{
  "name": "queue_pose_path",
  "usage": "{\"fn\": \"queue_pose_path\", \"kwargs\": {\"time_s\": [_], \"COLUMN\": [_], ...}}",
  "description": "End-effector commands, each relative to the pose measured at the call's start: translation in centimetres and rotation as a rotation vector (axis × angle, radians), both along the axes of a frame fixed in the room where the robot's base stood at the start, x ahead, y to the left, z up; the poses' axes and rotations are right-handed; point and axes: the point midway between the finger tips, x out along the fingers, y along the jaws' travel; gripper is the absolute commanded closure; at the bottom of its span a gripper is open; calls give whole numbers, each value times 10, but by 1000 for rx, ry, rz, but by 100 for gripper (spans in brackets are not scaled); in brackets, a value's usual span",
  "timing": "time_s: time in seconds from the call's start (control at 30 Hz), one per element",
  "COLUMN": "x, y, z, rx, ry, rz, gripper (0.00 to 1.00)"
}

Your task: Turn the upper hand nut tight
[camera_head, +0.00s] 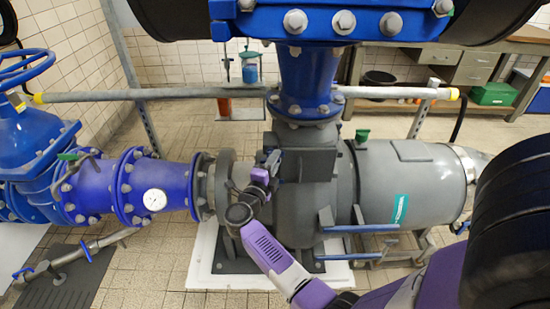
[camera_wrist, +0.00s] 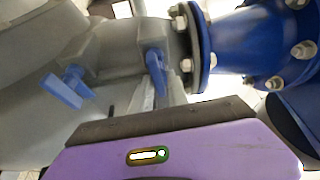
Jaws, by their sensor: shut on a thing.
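My purple gripper (camera_head: 268,168) is at the grey pump (camera_head: 310,205) in the head view, against its left upper front. It is shut on the upper hand nut, a small grey-blue part (camera_head: 272,158) at its tip, mostly covered by the gripper. Two grey-blue winged handles show on the pump casing there: one (camera_wrist: 155,62) just beyond the gripper, one (camera_wrist: 66,90) further left. I cannot tell which of these is the upper nut.
A blue pipe (camera_head: 166,190) with a gauge (camera_head: 154,199) joins the pump from the left. A vertical blue pipe (camera_head: 307,78) stands above it. A grey rail (camera_head: 180,93) crosses behind. A grey motor (camera_head: 410,180) is to the right. Floor shows at the lower left.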

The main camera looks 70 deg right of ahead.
Motion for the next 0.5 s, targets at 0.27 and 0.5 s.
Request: {"fn": "queue_pose_path", "kwargs": {"time_s": [0.27,0.5], "x": [-1,-1], "y": [0,0], "z": [-2,-2], "rx": [16,16], "ry": [-31,-31], "rz": [-3,-3], "gripper": [100,100]}}
